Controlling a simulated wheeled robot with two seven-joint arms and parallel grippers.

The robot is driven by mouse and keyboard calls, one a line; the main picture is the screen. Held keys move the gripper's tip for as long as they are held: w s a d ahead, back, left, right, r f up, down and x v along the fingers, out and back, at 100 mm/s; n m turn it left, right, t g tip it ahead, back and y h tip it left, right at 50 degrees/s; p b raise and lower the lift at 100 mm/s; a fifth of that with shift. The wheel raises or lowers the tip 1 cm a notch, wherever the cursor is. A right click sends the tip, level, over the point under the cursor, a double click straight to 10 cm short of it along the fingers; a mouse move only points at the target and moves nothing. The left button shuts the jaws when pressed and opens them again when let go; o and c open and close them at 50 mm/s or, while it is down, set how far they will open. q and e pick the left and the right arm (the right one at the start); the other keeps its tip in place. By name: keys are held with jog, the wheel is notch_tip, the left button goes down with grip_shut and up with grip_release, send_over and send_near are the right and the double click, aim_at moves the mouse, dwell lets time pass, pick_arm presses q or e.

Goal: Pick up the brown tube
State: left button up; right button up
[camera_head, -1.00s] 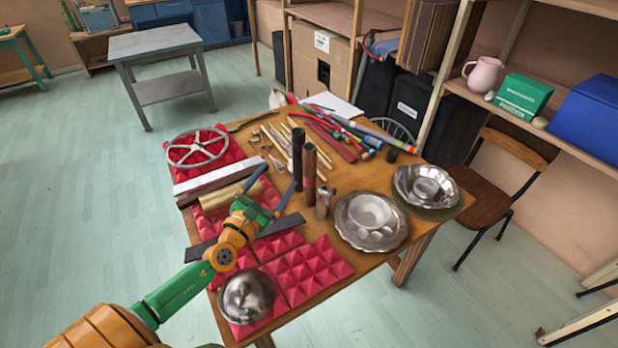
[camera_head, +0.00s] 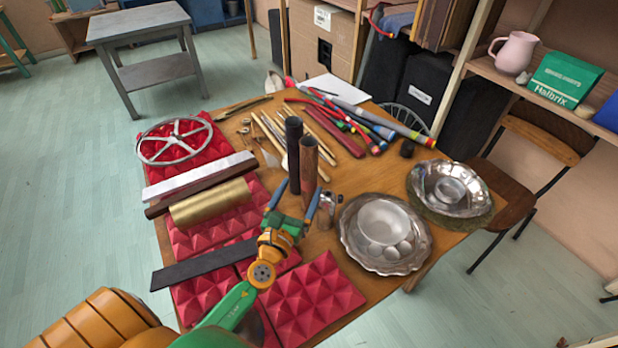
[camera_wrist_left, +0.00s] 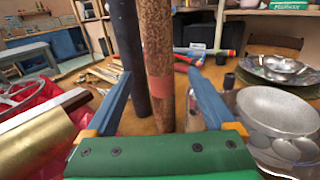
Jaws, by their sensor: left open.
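The brown tube (camera_head: 308,170) stands upright on the wooden table, mottled brown with a reddish band. A black tube (camera_head: 293,152) stands upright right beside it, behind and to the left. My left gripper (camera_head: 292,204) is open, low in front of the tubes, with its blue fingers pointing at them. In the left wrist view the brown tube (camera_wrist_left: 157,60) rises between the two fingertips, nearer the middle, and the black tube (camera_wrist_left: 130,55) is behind the left finger. I cannot tell whether either finger touches a tube. My right gripper is not in view.
A small metal shaker-like object (camera_head: 326,210) stands just right of the gripper. Metal dishes (camera_head: 384,232) lie further right. A gold cylinder (camera_head: 210,203), a dark bar (camera_head: 203,264) and red foam pads (camera_head: 312,298) lie left and in front. Sticks and coloured tubes lie behind.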

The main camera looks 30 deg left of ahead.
aim_at(306, 179)
pick_arm(q)
jog(key=shift+f, duration=0.5)
jog(key=shift+w+r, duration=0.15)
jog(key=shift+w, duration=0.05)
jog(key=w, duration=0.4)
jog(key=w+a, duration=0.1)
jog(key=w, duration=0.1)
jog(key=shift+w+a+r, duration=0.1)
jog(key=shift+w, duration=0.2)
jog(key=shift+s+r, duration=0.1)
grip_shut()
